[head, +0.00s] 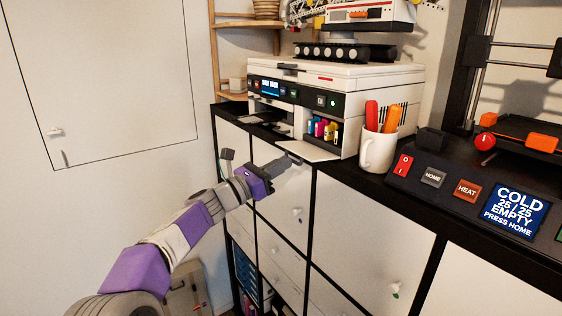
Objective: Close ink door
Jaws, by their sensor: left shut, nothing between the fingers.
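The white printer (335,80) stands on the black-topped cabinet. Its ink door (308,151) hangs open at the front, lying roughly flat and outward below the bay. Several coloured ink cartridges (322,129) show inside the open bay. My left gripper (287,162) is shut and empty. Its tips are at the front edge of the ink door, just below or against it; I cannot tell whether they touch. My right gripper is not in view.
A white mug (377,151) with red and orange tools stands right of the printer. A dark control panel (470,195) lies further right. White cabinet doors (370,225) are below. A wall panel (100,80) is at left.

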